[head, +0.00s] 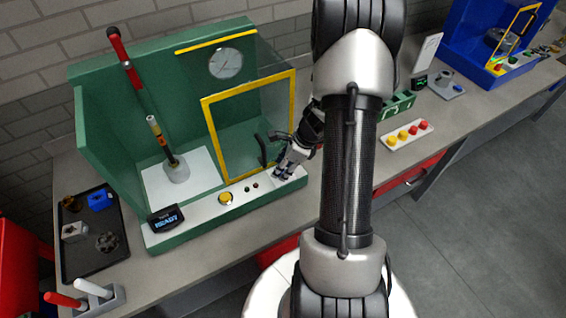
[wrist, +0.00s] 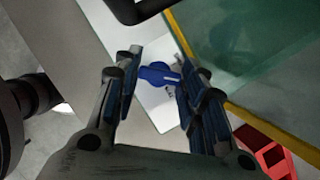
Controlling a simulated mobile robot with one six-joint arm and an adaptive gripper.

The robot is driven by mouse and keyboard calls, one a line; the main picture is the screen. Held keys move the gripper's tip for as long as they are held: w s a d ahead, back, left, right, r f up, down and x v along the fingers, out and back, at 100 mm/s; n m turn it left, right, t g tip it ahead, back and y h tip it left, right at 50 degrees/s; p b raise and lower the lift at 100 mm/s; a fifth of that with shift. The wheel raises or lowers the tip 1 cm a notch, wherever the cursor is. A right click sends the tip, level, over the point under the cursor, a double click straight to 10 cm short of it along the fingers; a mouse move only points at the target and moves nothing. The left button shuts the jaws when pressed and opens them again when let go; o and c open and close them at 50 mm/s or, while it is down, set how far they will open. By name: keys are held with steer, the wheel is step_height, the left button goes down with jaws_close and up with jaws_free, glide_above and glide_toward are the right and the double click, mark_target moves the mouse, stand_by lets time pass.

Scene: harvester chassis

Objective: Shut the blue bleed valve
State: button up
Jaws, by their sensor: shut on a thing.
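The blue bleed valve (wrist: 155,74) shows in the wrist view as a small blue handle on a pale panel. It lies between the two fingers of my gripper (wrist: 164,80), which are shut on it. In the head view my gripper (head: 286,173) is at the right end of the green press station's pale front panel (head: 190,226), and it hides the valve there. How far the handle is turned is hard to tell.
A black lever (head: 262,150) stands close to my gripper, in front of the yellow-framed clear guard (head: 206,125). The panel also carries a yellow button (head: 225,198) and a display (head: 166,218). A dark tray (head: 82,262) lies at left, and a colored-button strip (head: 402,136) at right.

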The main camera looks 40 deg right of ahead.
steer(key=o, duration=1.1)
steer(key=shift+c, duration=0.2)
steer(key=shift+r, duration=0.1)
steer(key=v, duration=0.7)
steer(key=shift+s+r, duration=0.25)
steer(key=shift+r, duration=0.1)
steer(key=shift+d, duration=0.2)
steer(key=shift+c, duration=0.4)
